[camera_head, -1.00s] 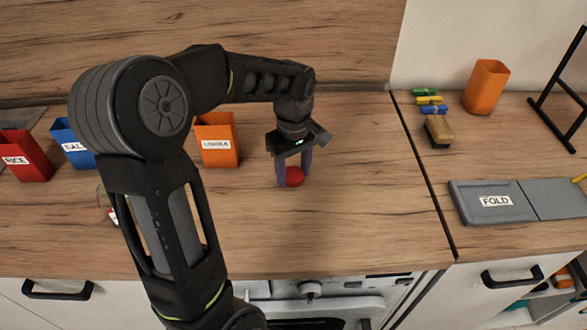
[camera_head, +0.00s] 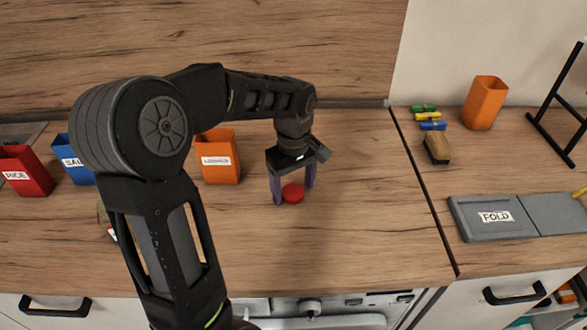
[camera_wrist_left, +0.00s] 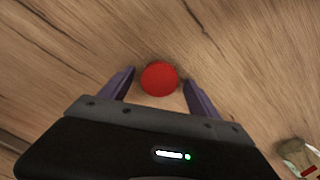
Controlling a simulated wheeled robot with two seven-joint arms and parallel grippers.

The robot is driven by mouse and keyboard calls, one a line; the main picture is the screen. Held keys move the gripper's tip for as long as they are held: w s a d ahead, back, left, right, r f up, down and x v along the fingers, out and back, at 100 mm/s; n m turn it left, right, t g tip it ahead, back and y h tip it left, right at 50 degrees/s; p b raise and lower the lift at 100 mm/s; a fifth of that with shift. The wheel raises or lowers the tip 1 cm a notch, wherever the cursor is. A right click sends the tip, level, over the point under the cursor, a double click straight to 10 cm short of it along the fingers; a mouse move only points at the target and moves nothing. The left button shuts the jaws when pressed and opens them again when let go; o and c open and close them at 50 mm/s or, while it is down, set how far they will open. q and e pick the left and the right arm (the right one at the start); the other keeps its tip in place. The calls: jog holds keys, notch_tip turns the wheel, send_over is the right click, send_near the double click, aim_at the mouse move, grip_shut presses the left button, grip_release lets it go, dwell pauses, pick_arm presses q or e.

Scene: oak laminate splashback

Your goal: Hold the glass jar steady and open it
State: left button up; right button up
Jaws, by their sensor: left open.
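A red round lid (camera_head: 293,193) lies flat on the wooden counter. It also shows in the left wrist view (camera_wrist_left: 159,78), between my finger tips. My left gripper (camera_head: 294,194) is open around the lid, with a finger on each side and gaps visible in the wrist view (camera_wrist_left: 158,86). The glass jar (camera_head: 102,213) stands at the left of the counter, mostly hidden behind my left arm. Part of it, with a red and white label, shows at the lower right of the wrist view (camera_wrist_left: 297,152). Its top is not clear. My right gripper is not in view.
Red (camera_head: 24,172), blue (camera_head: 76,160) and orange (camera_head: 218,157) labelled bins stand along the back left. At right are a brush (camera_head: 437,148), coloured clips (camera_head: 430,117), an orange cup (camera_head: 485,103), a grey folding board (camera_head: 493,218) and a black rack (camera_head: 555,105). Counter right of the lid is clear.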

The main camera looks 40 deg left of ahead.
aim_at(294, 193)
pick_arm(q)
notch_tip(294, 193, up, 12)
dwell(0.4)
jog(key=shift+f, duration=0.2)
dwell(0.6)
